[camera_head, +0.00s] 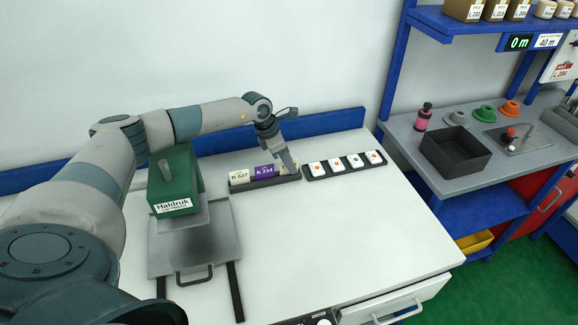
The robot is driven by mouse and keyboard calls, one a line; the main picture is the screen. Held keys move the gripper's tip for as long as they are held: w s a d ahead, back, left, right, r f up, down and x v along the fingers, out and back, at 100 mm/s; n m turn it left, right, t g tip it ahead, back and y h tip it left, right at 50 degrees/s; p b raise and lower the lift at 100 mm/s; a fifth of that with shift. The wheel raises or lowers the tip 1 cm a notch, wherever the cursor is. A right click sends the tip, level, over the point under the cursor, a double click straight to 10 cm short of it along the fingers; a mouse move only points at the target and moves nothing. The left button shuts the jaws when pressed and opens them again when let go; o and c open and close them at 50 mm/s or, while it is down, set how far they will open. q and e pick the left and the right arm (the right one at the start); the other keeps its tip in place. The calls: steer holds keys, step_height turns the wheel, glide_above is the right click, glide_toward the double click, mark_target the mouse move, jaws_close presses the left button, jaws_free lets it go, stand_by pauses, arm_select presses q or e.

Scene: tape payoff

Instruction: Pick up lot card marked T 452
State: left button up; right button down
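A dark card rack (250,184) stands at the back of the white table. It holds a cream card (239,177) that seems to read R 027 and a purple card (262,171) whose mark starts with R. The right part of the rack is partly hidden behind my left gripper (289,164). I cannot read T 452 on any card. My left gripper points down at the rack's right end, just right of the purple card. Whether its fingers are open, or touch or hold anything, is too small to tell. My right gripper is not in view.
A second dark rack (310,173) with several white squares stands to the right. A green Haldruk press (172,180) stands to the left. A blue rail (338,120) runs along the back. The table's front middle is clear. A grey bench (400,135) holds a dark bin (455,157).

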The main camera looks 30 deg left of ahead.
arm_select(q)
steer(key=shift+c, duration=0.7)
jaws_close()
steer(key=shift+r, duration=0.1)
steer(key=shift+w+r+b, duration=0.1)
steer(key=shift+r+b, duration=0.1)
steer(key=shift+b, duration=0.15)
step_height(320, 180, up, 3)
steer(key=shift+r+b, duration=0.1)
steer(key=shift+b, duration=0.95)
steer(key=d+r+b, duration=0.2)
steer(key=d+r, duration=0.1)
steer(key=d, duration=0.2)
steer(key=s+d+r+b, duration=0.1)
steer(key=d+r+b, duration=0.1)
steer(key=d+r, duration=0.2)
steer(key=shift+d, duration=1.3)
